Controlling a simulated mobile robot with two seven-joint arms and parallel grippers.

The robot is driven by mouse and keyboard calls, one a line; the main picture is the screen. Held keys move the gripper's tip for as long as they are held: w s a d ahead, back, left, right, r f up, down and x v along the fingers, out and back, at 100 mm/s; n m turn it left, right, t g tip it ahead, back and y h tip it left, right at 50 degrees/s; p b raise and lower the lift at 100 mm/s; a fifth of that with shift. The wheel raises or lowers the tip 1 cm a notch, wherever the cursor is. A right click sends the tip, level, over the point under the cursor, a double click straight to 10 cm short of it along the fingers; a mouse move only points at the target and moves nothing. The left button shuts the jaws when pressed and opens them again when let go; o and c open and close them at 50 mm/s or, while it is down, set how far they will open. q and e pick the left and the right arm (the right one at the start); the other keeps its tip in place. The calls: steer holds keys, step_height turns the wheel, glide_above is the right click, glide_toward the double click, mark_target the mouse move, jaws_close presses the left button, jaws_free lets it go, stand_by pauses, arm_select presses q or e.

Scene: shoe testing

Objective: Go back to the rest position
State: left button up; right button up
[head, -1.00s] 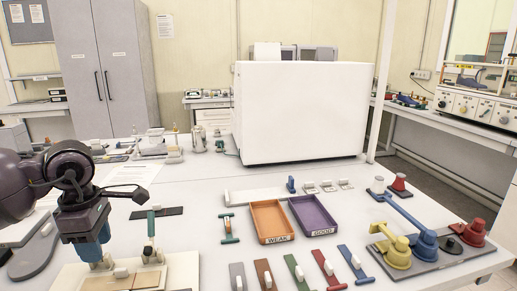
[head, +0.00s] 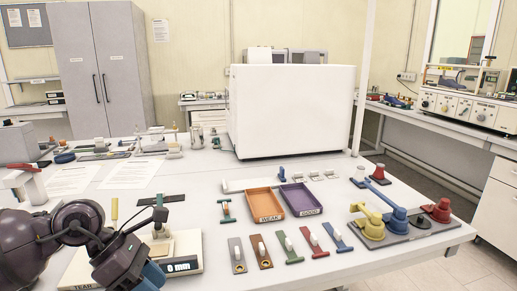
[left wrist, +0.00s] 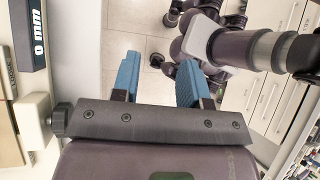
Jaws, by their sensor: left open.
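My left gripper (head: 150,277) is at the bottom left of the head view, low and close to the camera, its blue fingers partly cut off by the frame edge. In the left wrist view the gripper (left wrist: 158,80) shows two blue fingers standing apart with nothing between them. Bare floor (left wrist: 143,38) lies beyond them, past the table's edge. My right gripper is in neither view.
A tester with a "0 mm" display (head: 182,266) stands close beside my left gripper; its display (left wrist: 38,35) is also in the wrist view. An orange tray (head: 251,205), a purple tray (head: 301,199) and several coloured tools lie further right. A white box (head: 290,110) stands behind.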

arm_select(q)
steer(key=s+d+r+n+t+h, duration=0.2)
steer(key=d+r+n+t+h, duration=0.2)
steer(key=d+n+h, duration=0.5)
steer(key=a+f+n+t+y, duration=0.6)
steer(key=a+n+t+y, duration=0.15)
steer(key=n, duration=0.85)
steer(key=a+f+n+t+y, duration=0.6)
steer(key=n+y, duration=0.3)
steer(key=n, duration=0.6)
steer(key=s+a+f+n+g, duration=0.1)
steer(key=s+f+n+g, duration=0.2)
steer(key=s+f+g, duration=0.35)
steer(key=s+a+f+n+g+y, duration=0.1)
steer(key=s+a+f+n+g, duration=0.2)
steer(key=s, duration=0.6)
steer(key=s+f+n+g, duration=0.4)
steer(key=s+g, duration=0.1)
steer(key=s, duration=0.3)
steer(key=w+f+t, duration=0.8)
steer(key=t, duration=0.1)
steer(key=shift+w+d+m+h, duration=0.15)
steer(key=shift+w+m+h, duration=0.15)
steer(key=shift+w+h, duration=0.05)
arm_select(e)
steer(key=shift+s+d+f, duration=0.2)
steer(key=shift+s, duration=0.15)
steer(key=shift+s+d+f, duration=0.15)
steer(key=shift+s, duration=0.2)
